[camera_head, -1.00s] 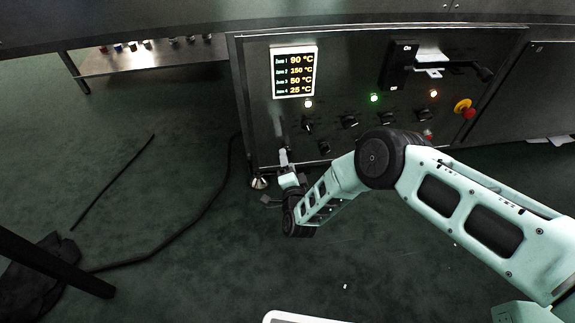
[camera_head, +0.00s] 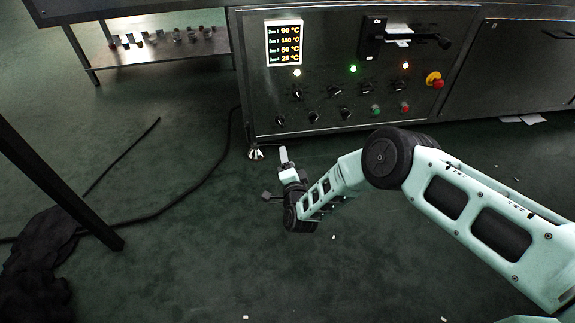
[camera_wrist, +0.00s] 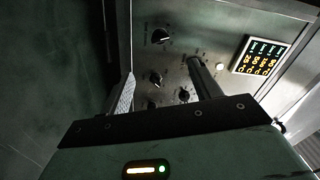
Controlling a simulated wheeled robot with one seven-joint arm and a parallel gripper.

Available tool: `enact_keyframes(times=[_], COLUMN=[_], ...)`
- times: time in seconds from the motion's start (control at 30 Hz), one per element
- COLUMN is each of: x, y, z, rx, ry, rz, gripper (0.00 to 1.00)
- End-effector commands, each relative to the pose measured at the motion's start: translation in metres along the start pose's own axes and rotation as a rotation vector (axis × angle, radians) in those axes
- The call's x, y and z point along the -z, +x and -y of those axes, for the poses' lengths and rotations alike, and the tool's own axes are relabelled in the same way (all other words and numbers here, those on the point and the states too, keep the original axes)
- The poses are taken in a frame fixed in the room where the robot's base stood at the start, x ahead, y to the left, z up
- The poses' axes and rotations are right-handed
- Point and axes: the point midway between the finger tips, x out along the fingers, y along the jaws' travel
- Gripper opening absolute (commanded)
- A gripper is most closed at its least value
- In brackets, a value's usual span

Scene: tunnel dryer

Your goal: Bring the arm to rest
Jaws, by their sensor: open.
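My arm reaches in from the right of the head view, bent at the elbow. My gripper (camera_head: 283,158) hangs low in front of the control panel (camera_head: 335,75), near the panel's lower left corner, with nothing visible in it. In the wrist view my gripper (camera_wrist: 163,88) shows two fingers spread well apart, with the panel's black knobs seen behind and between them. In the head view the fingers overlap partly, so their gap is unclear there. The gripper appears apart from the panel.
The panel carries a temperature display (camera_head: 284,43), a black lever switch (camera_head: 373,38), a red-yellow emergency stop (camera_head: 434,80) and several knobs. A low shelf (camera_head: 155,47) holds small items at the left. A black cable (camera_head: 180,200) and dark cloth (camera_head: 45,255) lie on the floor.

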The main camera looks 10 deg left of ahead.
Motion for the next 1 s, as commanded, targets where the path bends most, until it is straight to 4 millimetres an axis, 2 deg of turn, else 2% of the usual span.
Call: enact_keyframes(times=[0.57,0.67,0.77,0.87,0.9,1.0], x=[0.001,0.0,-0.002,-0.005,-0.006,-0.006], y=[0.001,0.005,0.015,0.025,0.027,0.023], z=[0.0,0.01,0.038,0.083,0.103,0.149], rx=[0.0,-0.006,-0.027,-0.064,-0.081,-0.123], ry=[0.0,-0.006,-0.028,-0.076,-0.101,-0.176], rz=[0.0,0.016,0.073,0.174,0.223,0.35], gripper=[0.63,0.63,0.63,0.63,0.63,0.63])
